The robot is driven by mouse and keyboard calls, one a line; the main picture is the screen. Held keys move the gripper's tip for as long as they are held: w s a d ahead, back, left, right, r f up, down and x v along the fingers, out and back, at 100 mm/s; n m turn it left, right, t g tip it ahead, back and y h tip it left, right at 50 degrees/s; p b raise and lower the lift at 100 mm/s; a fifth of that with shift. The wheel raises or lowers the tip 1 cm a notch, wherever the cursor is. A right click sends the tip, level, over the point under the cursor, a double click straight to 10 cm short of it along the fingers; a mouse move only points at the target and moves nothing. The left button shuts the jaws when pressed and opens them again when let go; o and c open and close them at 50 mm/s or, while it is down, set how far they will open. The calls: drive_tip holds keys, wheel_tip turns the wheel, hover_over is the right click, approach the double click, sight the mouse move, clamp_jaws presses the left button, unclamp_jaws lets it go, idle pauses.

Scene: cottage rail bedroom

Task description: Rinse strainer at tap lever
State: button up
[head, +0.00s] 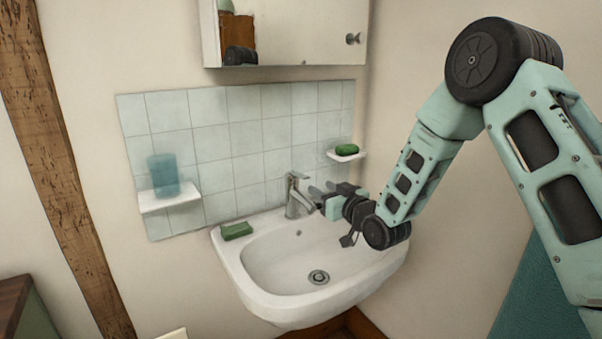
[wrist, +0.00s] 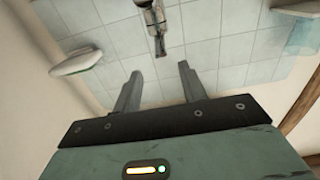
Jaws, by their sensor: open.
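The chrome tap (head: 293,203) stands on the back rim of the white washbasin (head: 240,272). Its lever (head: 299,176) is on top. My gripper (head: 318,189) is open and empty, just right of the tap at about lever height. In the wrist view the tap (wrist: 153,22) shows at the top, beyond the open fingers (wrist: 160,72); no contact shows. A round metal drain (head: 318,277) sits in the basin floor. I see no separate strainer in either view.
A green soap bar (head: 236,231) lies on the basin's left rim. A blue cup (head: 164,175) stands on the left wall shelf (head: 170,202). Another green bar (head: 346,149) lies on the small right shelf (head: 347,157). A mirror cabinet (head: 285,40) hangs above. The basin bowl is clear.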

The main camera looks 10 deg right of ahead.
sight(300, 174)
drive_tip(key=p+x, duration=0.2)
drive_tip(key=x, duration=0.9)
drive_tip(key=shift+w+a, duration=0.1)
drive_tip(key=shift+w, duration=0.1)
